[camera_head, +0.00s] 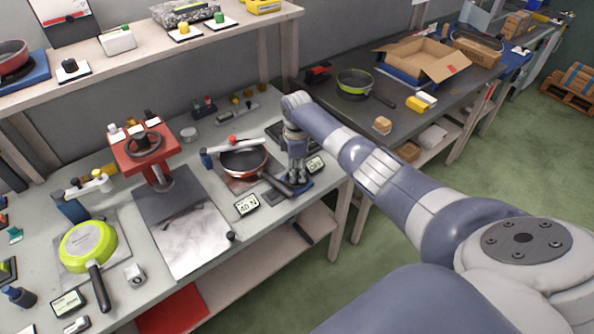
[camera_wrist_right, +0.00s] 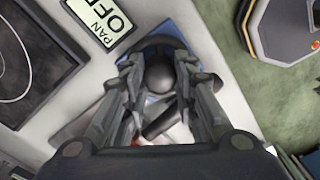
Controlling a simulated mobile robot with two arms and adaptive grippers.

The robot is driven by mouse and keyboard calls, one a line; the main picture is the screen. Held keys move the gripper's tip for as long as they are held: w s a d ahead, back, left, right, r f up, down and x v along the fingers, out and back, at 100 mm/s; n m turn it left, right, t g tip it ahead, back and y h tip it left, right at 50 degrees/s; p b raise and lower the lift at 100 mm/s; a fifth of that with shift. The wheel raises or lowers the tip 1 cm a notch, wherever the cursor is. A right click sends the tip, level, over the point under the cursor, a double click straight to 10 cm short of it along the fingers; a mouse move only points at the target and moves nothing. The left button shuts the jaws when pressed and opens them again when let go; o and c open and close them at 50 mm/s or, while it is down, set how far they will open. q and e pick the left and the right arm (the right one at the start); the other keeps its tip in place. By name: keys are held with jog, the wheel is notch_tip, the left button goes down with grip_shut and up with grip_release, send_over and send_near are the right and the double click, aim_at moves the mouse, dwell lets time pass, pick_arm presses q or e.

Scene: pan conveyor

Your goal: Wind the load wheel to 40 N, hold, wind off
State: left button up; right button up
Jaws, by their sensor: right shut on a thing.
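My right gripper (camera_head: 297,178) points down at the right end of the pan rig, over a blue base (camera_head: 293,190). In the wrist view the gripper (camera_wrist_right: 158,68) is shut on a dark round knob (camera_wrist_right: 160,78), above the blue base (camera_wrist_right: 150,53). The gripper hides most of what it holds, so I cannot tell the wheel's full shape. A red pan (camera_head: 236,165) with a dark handle sits beside it. One display (camera_head: 246,204) seems to read 40 N. Another display (camera_head: 315,165) reads OFF; in the wrist view it reads PAN OFF (camera_wrist_right: 107,17). My left gripper is not in view.
A red press with a handwheel (camera_head: 145,144) stands left of the pan rig. A green pan (camera_head: 87,246) lies further left. A shelf (camera_head: 140,45) runs above the bench. On the dark bench behind are another green pan (camera_head: 355,83) and an open carton (camera_head: 421,60).

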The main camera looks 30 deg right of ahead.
jog(key=shift+n, duration=0.3)
jog(key=o, duration=1.1)
notch_tip(320, 180, up, 12)
jog(key=shift+w+r, duration=0.1)
dwell(0.4)
